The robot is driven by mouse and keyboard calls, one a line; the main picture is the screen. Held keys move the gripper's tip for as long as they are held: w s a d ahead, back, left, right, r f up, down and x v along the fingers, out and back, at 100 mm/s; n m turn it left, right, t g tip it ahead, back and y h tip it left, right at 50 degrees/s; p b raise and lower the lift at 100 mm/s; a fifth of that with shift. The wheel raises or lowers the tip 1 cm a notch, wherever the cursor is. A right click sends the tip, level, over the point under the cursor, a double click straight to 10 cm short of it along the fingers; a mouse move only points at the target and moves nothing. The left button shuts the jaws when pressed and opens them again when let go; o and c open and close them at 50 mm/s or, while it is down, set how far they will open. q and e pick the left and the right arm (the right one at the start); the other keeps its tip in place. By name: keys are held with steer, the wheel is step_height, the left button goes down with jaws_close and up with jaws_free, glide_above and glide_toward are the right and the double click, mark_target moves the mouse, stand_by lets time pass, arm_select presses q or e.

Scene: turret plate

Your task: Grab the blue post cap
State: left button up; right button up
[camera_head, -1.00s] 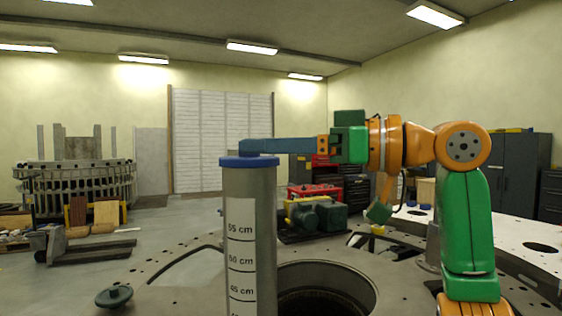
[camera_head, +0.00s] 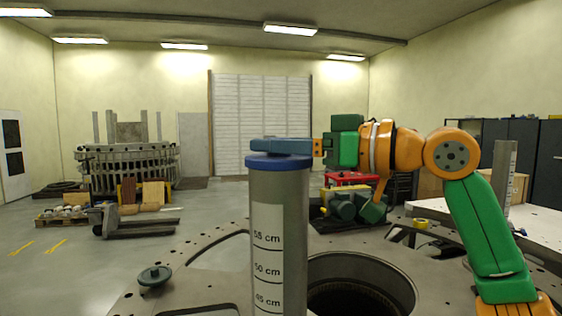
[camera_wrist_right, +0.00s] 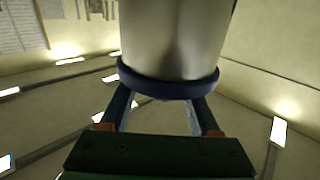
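The blue post cap (camera_head: 278,162) sits on top of an upright grey post (camera_head: 279,215) with a centimetre scale, in the middle of the head view. My right gripper (camera_head: 262,146) reaches in level from the right, its blue fingers just over the cap's top. In the right wrist view the cap's rim (camera_wrist_right: 168,85) crosses in front of the fingertips. The two fingers (camera_wrist_right: 162,108) stand apart there. The cap hides their tips and whatever lies between them, so contact cannot be seen. My left gripper is not in view.
The post stands by a round opening (camera_head: 358,290) in the grey turret plate (camera_head: 205,270). A dark green round part (camera_head: 155,276) lies on the plate at left. A pallet jack (camera_head: 130,225) stands farther back. The air left of the post is clear.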

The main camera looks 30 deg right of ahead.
steer(key=shift+s+a+r, duration=0.15)
steer(key=shift+s+a, duration=0.1)
steer(key=shift+a, duration=0.05)
steer(key=c, duration=0.7)
steer(key=shift+w+d, duration=0.15)
jaws_close()
